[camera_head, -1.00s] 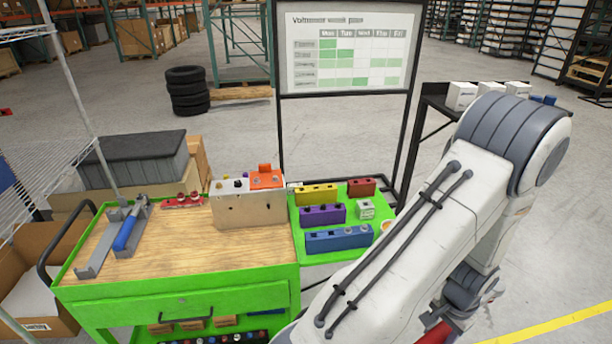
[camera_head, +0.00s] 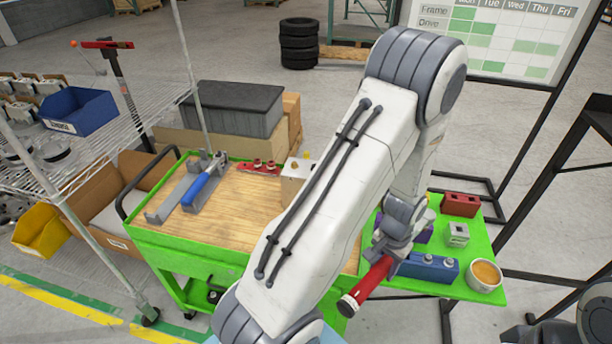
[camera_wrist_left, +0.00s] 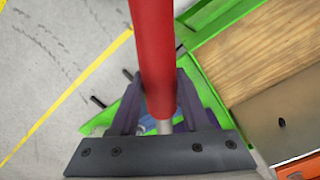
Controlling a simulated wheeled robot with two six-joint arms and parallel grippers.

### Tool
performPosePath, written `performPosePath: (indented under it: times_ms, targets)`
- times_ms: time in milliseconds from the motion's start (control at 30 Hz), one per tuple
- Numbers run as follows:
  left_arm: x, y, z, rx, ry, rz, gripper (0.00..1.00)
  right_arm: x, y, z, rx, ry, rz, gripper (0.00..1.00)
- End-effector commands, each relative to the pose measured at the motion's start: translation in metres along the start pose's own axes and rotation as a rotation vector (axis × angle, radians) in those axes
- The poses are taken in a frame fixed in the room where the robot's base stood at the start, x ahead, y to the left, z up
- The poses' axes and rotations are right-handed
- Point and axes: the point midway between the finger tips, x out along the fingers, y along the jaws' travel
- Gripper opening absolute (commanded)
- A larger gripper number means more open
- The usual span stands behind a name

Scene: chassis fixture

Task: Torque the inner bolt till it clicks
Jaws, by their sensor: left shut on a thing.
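My left gripper (camera_head: 393,243) is shut on a red-handled tool (camera_head: 367,287), held tilted over the cart's right side. In the left wrist view the red handle (camera_wrist_left: 153,60) runs down between the fingers (camera_wrist_left: 160,103), with a grey shaft below. The light metal chassis block (camera_head: 293,182) stands on the wooden cart top, mostly hidden behind my left arm. The inner bolt cannot be made out.
A blue-handled tool (camera_head: 201,186) lies in a grey holder (camera_head: 165,210) on the cart top. A blue block (camera_head: 430,268), a red block (camera_head: 460,204), a small grey cube (camera_head: 457,233) and a bowl (camera_head: 485,278) stand on the green side shelf (camera_head: 487,243).

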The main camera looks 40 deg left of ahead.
Motion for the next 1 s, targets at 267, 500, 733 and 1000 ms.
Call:
performPosePath:
  times_ms: [267, 500, 733, 1000]
  targets:
    - [-0.040, -0.033, -0.006, -0.105, 0.008, 0.000, 0.00, -0.027, -0.002, -0.001, -0.002, 0.000, 0.000, 0.59]
    - [-0.115, -0.107, -0.001, -0.334, 0.010, -0.001, 0.00, -0.072, -0.005, -0.004, -0.005, 0.000, 0.000, 0.59]
    - [-0.163, -0.160, 0.015, -0.501, 0.006, -0.001, 0.00, -0.098, -0.007, -0.005, -0.008, 0.000, 0.000, 0.59]
    - [-0.174, -0.176, 0.023, -0.554, 0.004, -0.001, 0.00, -0.103, -0.007, -0.005, -0.009, 0.000, 0.000, 0.59]
